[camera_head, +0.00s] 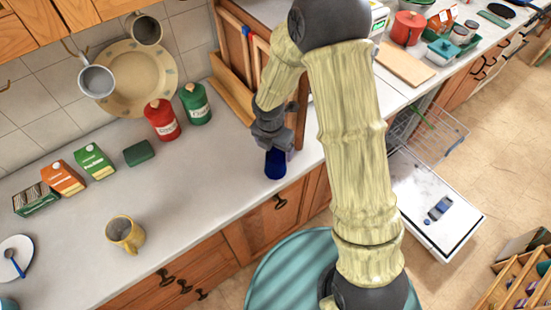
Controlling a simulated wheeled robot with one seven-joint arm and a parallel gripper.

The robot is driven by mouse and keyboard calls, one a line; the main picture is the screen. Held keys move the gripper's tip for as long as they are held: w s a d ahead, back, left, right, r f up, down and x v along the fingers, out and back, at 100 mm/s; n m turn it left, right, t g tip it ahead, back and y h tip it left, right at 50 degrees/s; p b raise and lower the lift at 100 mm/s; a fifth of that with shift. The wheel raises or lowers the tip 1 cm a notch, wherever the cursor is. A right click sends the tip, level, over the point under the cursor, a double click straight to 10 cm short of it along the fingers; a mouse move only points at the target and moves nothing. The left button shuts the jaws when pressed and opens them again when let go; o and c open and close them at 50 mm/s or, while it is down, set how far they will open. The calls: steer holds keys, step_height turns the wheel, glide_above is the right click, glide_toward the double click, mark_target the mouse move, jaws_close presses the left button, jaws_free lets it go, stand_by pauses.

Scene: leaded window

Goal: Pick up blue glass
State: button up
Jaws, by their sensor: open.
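The dark blue glass (275,165) stands on the grey-white counter (185,185), close to its front edge. My gripper (273,147) is right above the glass, at its upper rim. The fingers are small and dark, and partly hidden by the wrist. I cannot see whether they touch the glass.
A wooden rack (232,103) stands just behind my gripper. A red canister (161,120) and a green canister (195,104) stand to the left. A yellow mug (125,234) is at the front left. An open dishwasher door (437,205) is at the right. The counter between mug and glass is clear.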

mark_target(275, 154)
steer(key=shift+f, duration=0.4)
steer(key=f, duration=0.1)
steer(key=f+p, duration=0.1)
steer(key=f, duration=0.2)
steer(key=shift+s+d+p, duration=0.1)
steer(key=shift+d+p, duration=0.15)
steer(key=shift+p, duration=0.05)
steer(key=shift+f, duration=0.6)
steer(key=c, duration=1.3)
